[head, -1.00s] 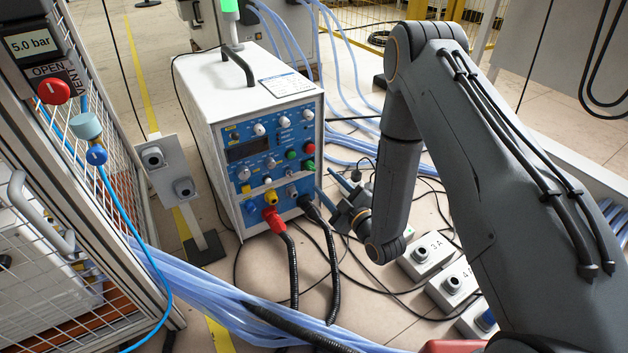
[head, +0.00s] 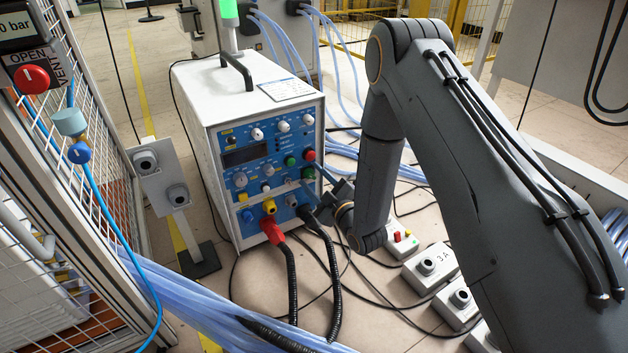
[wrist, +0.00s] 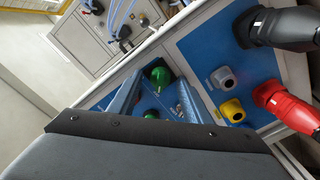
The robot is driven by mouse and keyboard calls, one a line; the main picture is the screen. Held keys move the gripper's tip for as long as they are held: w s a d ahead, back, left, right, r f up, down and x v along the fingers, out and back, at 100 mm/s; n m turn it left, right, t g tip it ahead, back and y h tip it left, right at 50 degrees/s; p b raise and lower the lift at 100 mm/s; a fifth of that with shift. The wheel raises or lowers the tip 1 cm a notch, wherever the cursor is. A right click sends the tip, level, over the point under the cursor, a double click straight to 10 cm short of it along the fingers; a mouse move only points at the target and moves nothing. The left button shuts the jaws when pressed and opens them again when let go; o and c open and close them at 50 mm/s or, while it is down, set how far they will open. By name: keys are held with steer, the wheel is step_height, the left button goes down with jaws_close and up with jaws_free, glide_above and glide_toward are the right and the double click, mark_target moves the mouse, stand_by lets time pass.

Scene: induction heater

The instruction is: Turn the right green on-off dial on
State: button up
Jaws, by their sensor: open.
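The white induction heater (head: 195,105) has a blue front panel with dials. The right green dial (head: 308,173) sits at the panel's right side, below a red dial (head: 310,155); the left green dial (head: 290,161) is beside it. My gripper (head: 311,180) is at the panel's right edge, its fingers either side of the right green dial. In the wrist view, the right green dial (wrist: 160,76) shows between the two open finger tips (wrist: 161,88), with the left green dial (wrist: 151,115) below it. I cannot tell whether either finger touches the dial.
Below the dials, a red plug (head: 272,230) and a black plug (head: 308,215) with thick cables stick out of the panel. A yellow connector (head: 268,206) is beside them. Grey floor boxes (head: 430,268) and loose cables lie in front right. A mesh cage (head: 90,190) stands left.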

steer(key=c, duration=1)
steer(key=shift+m+p, duration=0.4)
steer(key=shift+p, duration=0.15)
steer(key=m+p, duration=0.3)
steer(key=shift+r, duration=0.1)
steer(key=m+p, duration=0.4)
steer(key=shift+d, duration=0.1)
steer(key=m+p, duration=0.3)
steer(key=m, duration=0.2)
steer(key=shift+m, duration=0.4)
steer(key=m+p, duration=0.2)
steer(key=m, duration=0.2)
steer(key=shift+f, duration=0.2)
steer(key=shift+m, duration=0.3)
